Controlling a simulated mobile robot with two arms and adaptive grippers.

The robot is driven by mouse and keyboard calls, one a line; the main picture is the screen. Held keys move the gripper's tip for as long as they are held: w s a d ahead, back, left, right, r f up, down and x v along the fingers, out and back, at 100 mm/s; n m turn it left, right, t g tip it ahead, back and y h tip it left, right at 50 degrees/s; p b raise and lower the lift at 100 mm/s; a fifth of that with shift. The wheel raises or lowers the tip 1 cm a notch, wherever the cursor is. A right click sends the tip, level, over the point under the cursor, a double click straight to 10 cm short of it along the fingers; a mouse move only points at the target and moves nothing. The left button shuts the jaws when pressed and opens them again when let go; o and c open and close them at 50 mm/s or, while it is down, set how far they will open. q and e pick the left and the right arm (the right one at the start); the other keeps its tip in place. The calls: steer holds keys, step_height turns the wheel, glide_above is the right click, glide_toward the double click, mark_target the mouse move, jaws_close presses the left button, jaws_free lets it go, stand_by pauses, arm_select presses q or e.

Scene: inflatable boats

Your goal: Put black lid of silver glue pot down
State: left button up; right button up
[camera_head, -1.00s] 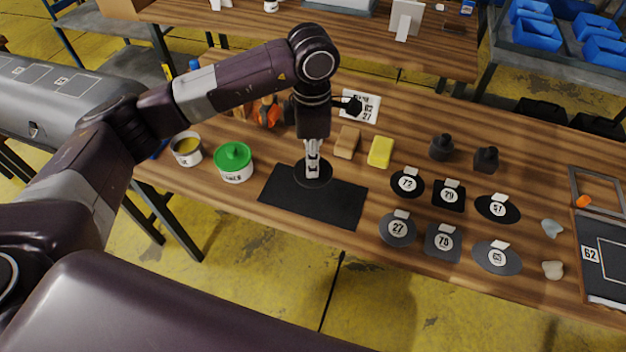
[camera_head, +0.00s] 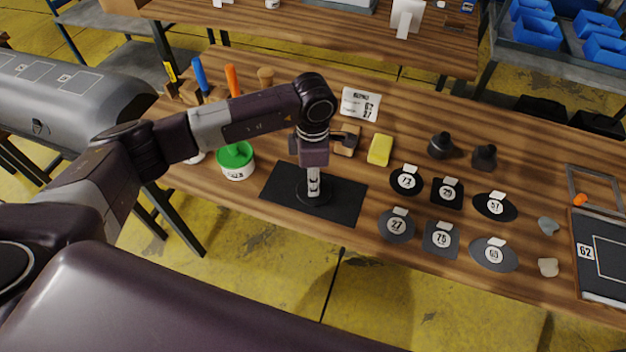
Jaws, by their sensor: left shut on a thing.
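My left gripper (camera_head: 313,190) points down over the black mat (camera_head: 346,205) and is shut on the black lid (camera_head: 325,194). The lid is a dark round disc, low over the middle of the mat. Dark on dark, I cannot tell whether it touches the mat. The silver glue pot (camera_head: 197,158) is mostly hidden behind my left arm; only a bit of its pale side shows, left of a pot with a green lid (camera_head: 235,155). My right gripper is not in view.
A yellow sponge (camera_head: 380,150) and a tan block (camera_head: 345,142) lie behind the mat. Several numbered dark patches (camera_head: 397,226) lie to its right. Upright tools with blue (camera_head: 199,73) and orange (camera_head: 232,80) handles stand at the back left. The table's front edge is close to the mat.

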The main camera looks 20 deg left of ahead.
arm_select(q)
steer(key=o, duration=0.9)
steer(key=shift+f, duration=0.1)
steer(key=shift+r, duration=0.3)
step_height(320, 180, up, 12)
steer(key=b, duration=0.2)
steer(key=shift+f+b, duration=0.1)
steer(key=shift+b, duration=0.2)
